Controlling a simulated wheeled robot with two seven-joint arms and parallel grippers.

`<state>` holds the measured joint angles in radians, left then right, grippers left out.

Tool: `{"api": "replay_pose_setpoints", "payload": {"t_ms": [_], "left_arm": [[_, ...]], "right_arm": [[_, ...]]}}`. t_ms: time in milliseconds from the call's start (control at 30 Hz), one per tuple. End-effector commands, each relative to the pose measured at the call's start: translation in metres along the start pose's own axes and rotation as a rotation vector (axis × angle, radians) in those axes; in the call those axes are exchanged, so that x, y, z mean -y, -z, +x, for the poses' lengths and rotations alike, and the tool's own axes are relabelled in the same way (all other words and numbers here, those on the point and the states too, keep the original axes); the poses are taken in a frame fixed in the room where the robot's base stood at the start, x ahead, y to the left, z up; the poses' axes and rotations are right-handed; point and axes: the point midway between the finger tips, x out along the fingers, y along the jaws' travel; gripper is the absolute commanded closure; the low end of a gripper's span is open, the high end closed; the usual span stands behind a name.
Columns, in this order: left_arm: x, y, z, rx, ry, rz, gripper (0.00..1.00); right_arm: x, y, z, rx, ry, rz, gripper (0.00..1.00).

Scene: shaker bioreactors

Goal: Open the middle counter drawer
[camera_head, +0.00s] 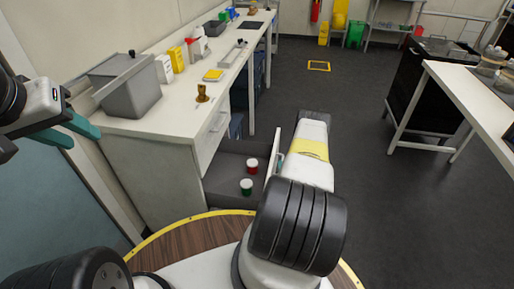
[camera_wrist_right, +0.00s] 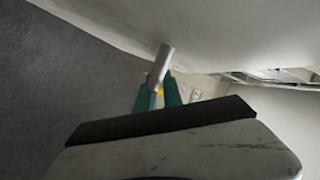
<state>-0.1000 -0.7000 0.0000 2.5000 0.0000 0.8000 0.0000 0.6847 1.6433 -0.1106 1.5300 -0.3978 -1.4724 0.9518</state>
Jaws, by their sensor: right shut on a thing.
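The counter drawer (camera_head: 222,167) below the closed top drawer stands pulled out, its dark interior showing. Its white front panel (camera_head: 272,170) faces right, beside my right arm. In the right wrist view, the teal fingers of my right gripper (camera_wrist_right: 158,92) are closed around a silver bar handle (camera_wrist_right: 162,62) on a pale panel (camera_wrist_right: 215,35). In the head view my right forearm mostly hides this gripper.
A jar with a red band (camera_head: 252,167) and one with a green band (camera_head: 246,187) stand in the open drawer. The white counter (camera_head: 165,118) carries the grey bin (camera_head: 130,88), a brass piece (camera_head: 202,93) and several boxes.

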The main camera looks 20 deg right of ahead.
Motion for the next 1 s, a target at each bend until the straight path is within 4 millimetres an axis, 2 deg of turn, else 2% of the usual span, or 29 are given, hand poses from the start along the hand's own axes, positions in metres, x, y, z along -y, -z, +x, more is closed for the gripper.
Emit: {"api": "replay_pose_setpoints", "payload": {"t_ms": [200,600,633,700,733,1000], "left_arm": [[0.0000,0.0000,0.0000,0.000,0.000,0.000,0.64],[0.0000,0.0000,0.0000,0.000,0.000,0.000,0.64],[0.0000,0.0000,0.0000,0.000,0.000,0.000,0.64],[0.0000,0.0000,0.0000,0.000,0.000,0.000,0.64],[0.0000,0.0000,0.0000,0.000,0.000,0.000,0.64],[0.0000,0.0000,0.0000,0.000,0.000,0.000,0.64]], "right_arm": [[-0.0083,0.0100,-0.0049,0.001,-0.001,-0.001,1.00],[-0.0093,0.0113,-0.0053,0.001,-0.001,-0.001,1.00],[-0.0093,0.0113,-0.0053,0.001,-0.001,-0.001,0.85],[-0.0092,0.0113,-0.0052,0.001,-0.001,-0.001,0.72],[-0.0092,0.0113,-0.0052,0.001,-0.001,-0.001,0.68],[-0.0088,0.0116,-0.0051,0.000,0.000,0.000,0.68]]}}
